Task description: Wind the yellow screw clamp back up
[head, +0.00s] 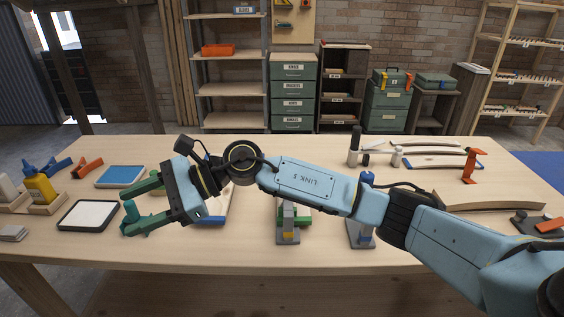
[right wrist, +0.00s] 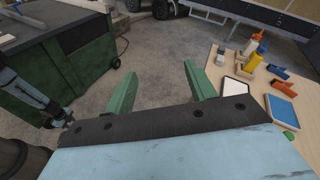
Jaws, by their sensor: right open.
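My right gripper (head: 135,207) is open and empty over the left part of the workbench, with its green fingers pointing left. Its spread fingers also show in the right wrist view (right wrist: 160,80), with only floor between them. A grey clamp-like stand with a small yellow part (head: 288,236) stands at mid-bench, apart from the gripper. My right arm crosses in front of its top, so its screw and handle are hidden. I cannot tell surely that it is the yellow screw clamp.
A blue-topped clamp (head: 362,231) stands to the right, and an orange-red clamp (head: 469,166) farther right. Near the right gripper are a white-topped tray (head: 88,215), a blue pad (head: 120,176) and a yellow bottle (head: 40,187). The front middle of the workbench (head: 250,256) is clear.

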